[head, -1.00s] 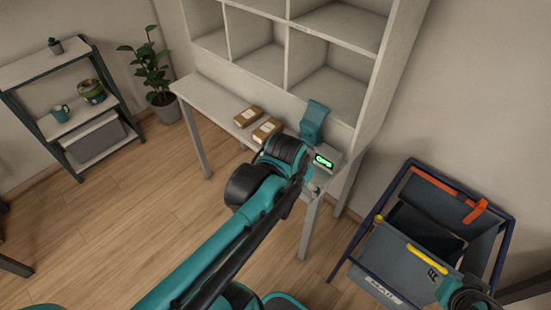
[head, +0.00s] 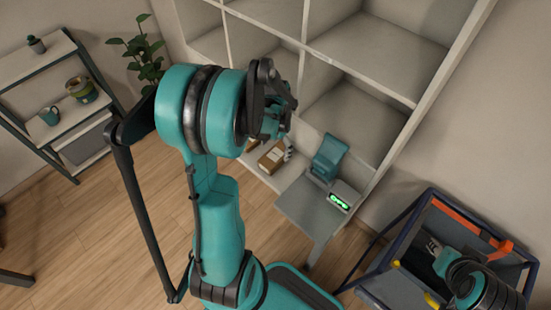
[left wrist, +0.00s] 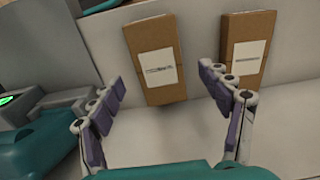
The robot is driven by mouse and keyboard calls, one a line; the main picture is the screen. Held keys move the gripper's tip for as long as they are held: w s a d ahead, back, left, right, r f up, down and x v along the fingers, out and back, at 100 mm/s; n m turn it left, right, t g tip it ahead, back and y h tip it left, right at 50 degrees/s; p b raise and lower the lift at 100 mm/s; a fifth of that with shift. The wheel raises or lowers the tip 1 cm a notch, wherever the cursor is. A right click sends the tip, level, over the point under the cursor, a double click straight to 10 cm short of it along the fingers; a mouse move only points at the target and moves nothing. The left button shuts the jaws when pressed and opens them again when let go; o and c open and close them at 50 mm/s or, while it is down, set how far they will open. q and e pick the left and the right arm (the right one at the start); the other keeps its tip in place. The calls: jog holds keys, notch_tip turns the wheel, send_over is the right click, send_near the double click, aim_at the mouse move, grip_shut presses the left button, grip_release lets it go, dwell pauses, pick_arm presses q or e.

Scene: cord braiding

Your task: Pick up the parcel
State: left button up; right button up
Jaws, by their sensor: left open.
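Two brown parcels with white labels lie on the light desk. The one nearer the scale (head: 271,158) also shows in the left wrist view (left wrist: 158,88), ahead of and between my open fingers. The other parcel (head: 252,145) is mostly hidden behind my arm in the head view; in the left wrist view it lies to the right (left wrist: 248,52), just beyond the right finger. My left gripper (left wrist: 160,66) is open and empty; in the head view my wrist hides most of it. My right gripper (head: 433,247) is small over the bin, its jaws unclear.
A scale with a green display (head: 340,202) and a teal device (head: 329,157) stand on the desk (head: 305,205). Empty cubbies (head: 355,125) rise behind. A dark-framed bin (head: 385,290) stands right; a shelf rack (head: 62,115) and plant (head: 147,62) stand left.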

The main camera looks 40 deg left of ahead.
aim_at(275, 154)
pick_arm(q)
notch_tip(275, 154, down, 5)
jog(key=shift+r+b, duration=0.2)
jog(key=shift+b, duration=0.8)
jog(key=shift+r, duration=0.1)
jog(key=c, duration=1.3)
jog(key=shift+o, duration=0.2)
notch_tip(275, 154, up, 10)
jog(key=p, duration=0.4)
jog(key=shift+s, duration=0.1)
